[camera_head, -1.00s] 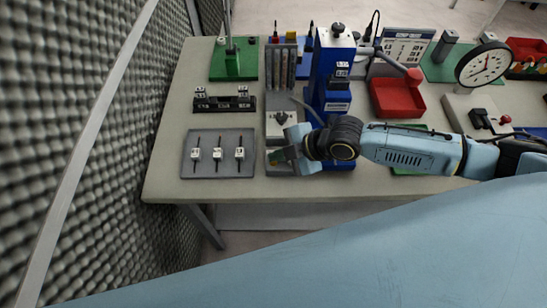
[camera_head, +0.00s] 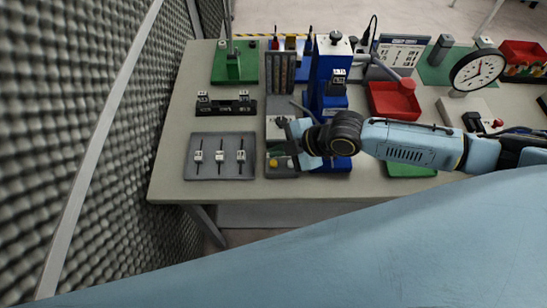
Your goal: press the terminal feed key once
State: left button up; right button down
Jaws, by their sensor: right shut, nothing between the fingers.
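A grey terminal unit (camera_head: 282,171) stands upright to the eye as a long narrow block on the bench, left of the blue press. A small yellow key (camera_head: 274,162) shows on its near part; I take this for the feed key. My right gripper (camera_head: 287,144) is shut and empty, over the unit's right side, just up and right of the yellow key. It hides part of the unit's middle. I cannot tell the gap between fingertips and unit. My left gripper is out of view.
A grey tray (camera_head: 220,173) with several small upright pieces lies left of the unit. The blue press (camera_head: 325,70) stands close behind the gripper. A red bin (camera_head: 394,103) and dial gauge (camera_head: 478,70) are farther right. The foam wall (camera_head: 100,150) borders the left.

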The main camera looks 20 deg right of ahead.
notch_tip(320, 180, up, 3)
jog(key=shift+p, duration=1.05)
jog(key=shift+a, duration=0.1)
